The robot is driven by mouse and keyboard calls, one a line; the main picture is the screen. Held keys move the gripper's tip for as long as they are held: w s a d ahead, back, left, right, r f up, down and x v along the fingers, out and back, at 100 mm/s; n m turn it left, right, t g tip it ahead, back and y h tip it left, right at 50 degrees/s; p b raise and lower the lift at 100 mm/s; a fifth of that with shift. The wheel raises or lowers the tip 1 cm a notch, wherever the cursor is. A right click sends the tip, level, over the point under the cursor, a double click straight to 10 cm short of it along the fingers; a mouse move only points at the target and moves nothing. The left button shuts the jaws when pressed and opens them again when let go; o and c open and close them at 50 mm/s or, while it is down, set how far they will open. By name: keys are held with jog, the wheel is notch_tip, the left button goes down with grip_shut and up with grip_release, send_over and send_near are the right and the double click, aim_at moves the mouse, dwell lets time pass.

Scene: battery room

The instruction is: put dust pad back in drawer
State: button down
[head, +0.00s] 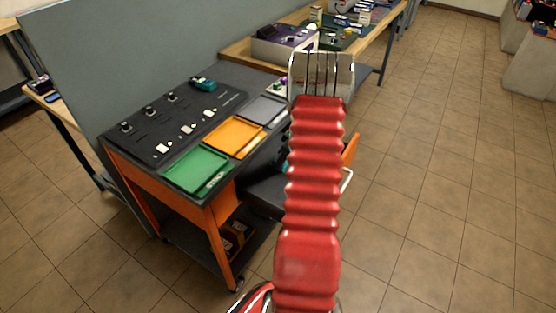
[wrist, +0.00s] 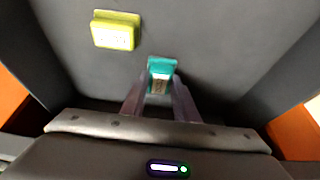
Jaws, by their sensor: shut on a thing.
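My gripper (wrist: 161,90) shows in the wrist view with its two fingers closed on a small teal pad (wrist: 161,65) with a pale label on its near face. It points down into the open drawer (wrist: 225,45), which has a dark grey floor. A yellow-green pad (wrist: 116,30) with a white label lies on that floor, up and left of the teal one and apart from it. I cannot tell whether the teal pad touches the floor. In the head view my red arm hides the gripper and part of the pulled-out drawer (head: 262,197); a bit of teal shows beside the arm.
The drawer belongs to an orange and black cart. On its top are green (head: 197,170), orange (head: 234,137) and grey (head: 263,110) trays, a knobbed panel (head: 150,128) and a teal object (head: 203,84). A bench (head: 238,52) stands behind. The tiled floor at right is clear.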

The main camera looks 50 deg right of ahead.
jog(key=shift+w+a, duration=0.1)
jog(key=shift+w, duration=0.75)
jog(key=shift+w+f, duration=0.15)
jog(key=shift+w, duration=0.2)
jog(key=shift+s+f, duration=0.1)
jog(key=shift+f, duration=0.35)
jog(key=c, duration=1.4)
grip_release()
jog(key=v, duration=1.2)
